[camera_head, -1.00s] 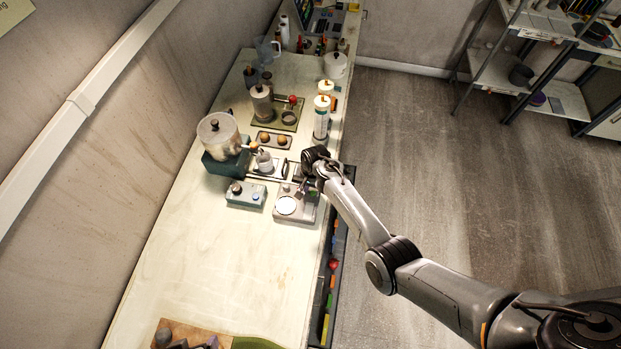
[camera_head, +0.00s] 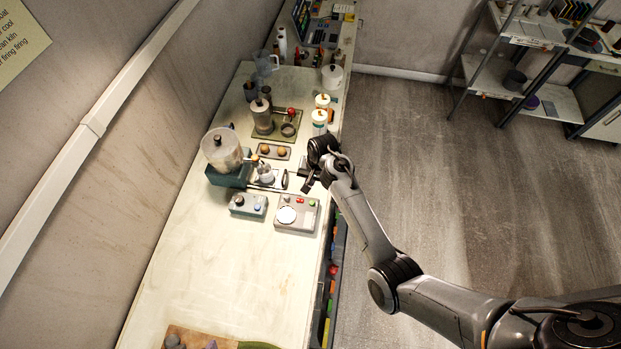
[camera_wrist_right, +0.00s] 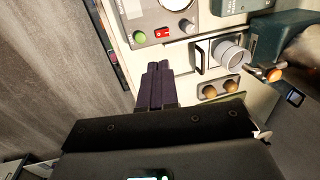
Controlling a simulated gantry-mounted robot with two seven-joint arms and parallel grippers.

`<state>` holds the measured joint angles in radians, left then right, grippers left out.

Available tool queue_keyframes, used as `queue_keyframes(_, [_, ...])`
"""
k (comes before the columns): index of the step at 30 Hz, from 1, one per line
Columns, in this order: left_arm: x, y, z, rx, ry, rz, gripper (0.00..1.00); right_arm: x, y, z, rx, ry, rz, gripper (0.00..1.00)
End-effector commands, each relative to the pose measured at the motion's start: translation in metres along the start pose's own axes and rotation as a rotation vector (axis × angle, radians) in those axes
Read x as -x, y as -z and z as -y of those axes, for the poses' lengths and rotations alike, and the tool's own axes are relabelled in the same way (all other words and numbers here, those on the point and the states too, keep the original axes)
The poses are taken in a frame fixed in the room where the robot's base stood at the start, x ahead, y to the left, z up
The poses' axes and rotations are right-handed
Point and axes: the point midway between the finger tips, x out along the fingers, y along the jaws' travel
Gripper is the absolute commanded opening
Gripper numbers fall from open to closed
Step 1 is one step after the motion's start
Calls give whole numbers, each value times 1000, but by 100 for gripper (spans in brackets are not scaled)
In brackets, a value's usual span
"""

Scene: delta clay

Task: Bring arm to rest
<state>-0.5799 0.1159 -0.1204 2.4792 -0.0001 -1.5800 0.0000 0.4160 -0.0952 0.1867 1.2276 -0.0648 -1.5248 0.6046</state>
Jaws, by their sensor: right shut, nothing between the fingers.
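My right arm comes in from the right in the head view and reaches to the front edge of the bench. My right gripper (camera_head: 307,187) is just above and behind the light device with a round white plate (camera_head: 297,212). In the right wrist view the two dark fingers (camera_wrist_right: 157,82) lie together, shut and empty. The same device (camera_wrist_right: 171,22), with its green and red buttons, shows beyond the fingertips there. My left gripper is not in view.
Near the gripper are a grey-green button box (camera_head: 248,205), a pot on a teal base (camera_head: 228,176), a small tray with two brown balls (camera_head: 273,151) and white bottles (camera_head: 319,123). The near bench top (camera_head: 225,270) is mostly clear. Open floor (camera_head: 470,210) lies right of the bench.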

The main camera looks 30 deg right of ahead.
Motion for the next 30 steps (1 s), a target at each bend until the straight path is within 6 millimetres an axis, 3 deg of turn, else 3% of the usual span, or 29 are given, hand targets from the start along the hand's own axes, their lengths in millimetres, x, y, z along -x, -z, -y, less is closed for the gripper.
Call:
queue_keyframes(8, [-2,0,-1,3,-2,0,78,10,-4,-4,-2,-6,8,0])
queue_keyframes(11, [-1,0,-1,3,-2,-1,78,-3,-14,-17,-7,-26,30,0])
queue_keyframes(14, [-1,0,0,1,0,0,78,-28,-34,-44,-15,-68,68,0])
queue_keyframes(17, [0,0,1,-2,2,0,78,-57,-66,-85,-17,-132,113,0])
queue_keyframes(18, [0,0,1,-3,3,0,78,-68,-82,-106,-14,-163,125,0])
queue_keyframes(22, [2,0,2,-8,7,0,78,-77,-130,-171,18,-243,120,0])
queue_keyframes(27, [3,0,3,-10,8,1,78,-49,-189,-220,177,-279,73,0])
queue_keyframes(30, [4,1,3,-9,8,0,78,-15,-220,-225,316,-260,36,0])
